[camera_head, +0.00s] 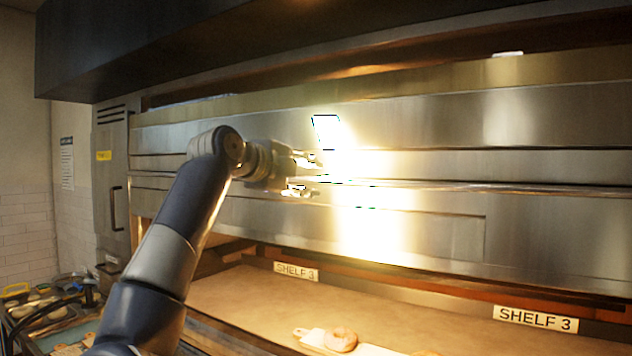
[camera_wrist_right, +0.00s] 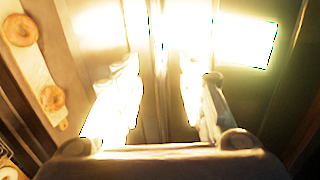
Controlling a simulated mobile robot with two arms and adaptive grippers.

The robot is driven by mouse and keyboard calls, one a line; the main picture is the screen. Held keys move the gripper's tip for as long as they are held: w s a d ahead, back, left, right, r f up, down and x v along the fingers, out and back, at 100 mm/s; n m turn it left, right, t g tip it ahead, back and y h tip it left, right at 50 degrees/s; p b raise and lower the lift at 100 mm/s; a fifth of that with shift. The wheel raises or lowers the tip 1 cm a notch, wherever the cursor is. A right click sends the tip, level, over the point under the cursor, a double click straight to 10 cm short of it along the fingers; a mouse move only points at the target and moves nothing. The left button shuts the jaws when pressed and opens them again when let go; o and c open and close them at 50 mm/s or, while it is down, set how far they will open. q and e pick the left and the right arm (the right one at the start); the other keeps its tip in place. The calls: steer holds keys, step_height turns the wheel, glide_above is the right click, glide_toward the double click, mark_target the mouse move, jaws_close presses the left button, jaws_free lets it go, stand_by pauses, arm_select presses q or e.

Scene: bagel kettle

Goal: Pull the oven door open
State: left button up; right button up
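The oven is a wide stainless steel front with long horizontal panels; its door panel (camera_head: 560,120) looks closed. A long horizontal rail or ledge (camera_head: 480,187) runs along the front below it. My right gripper (camera_head: 308,175) is close to the front at this rail's height, its two fingers apart, one above the other. In the right wrist view the gripper (camera_wrist_right: 160,105) has its fingers spread, with steel front and a thin dark line between them. Strong glare hides whether the fingers touch the rail. My left gripper is not in view.
Below the oven front is a brown shelf (camera_head: 240,292) with "SHELF 3" labels. A pale board (camera_head: 312,338) with a bagel (camera_head: 341,339) lies there; a board with bagels also shows in the right wrist view (camera_wrist_right: 30,65). A dark hood (camera_head: 200,40) overhangs the oven.

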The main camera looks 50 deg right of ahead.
steer(key=v, duration=0.7)
steer(key=shift+a, duration=0.2)
steer(key=shift+r, duration=0.1)
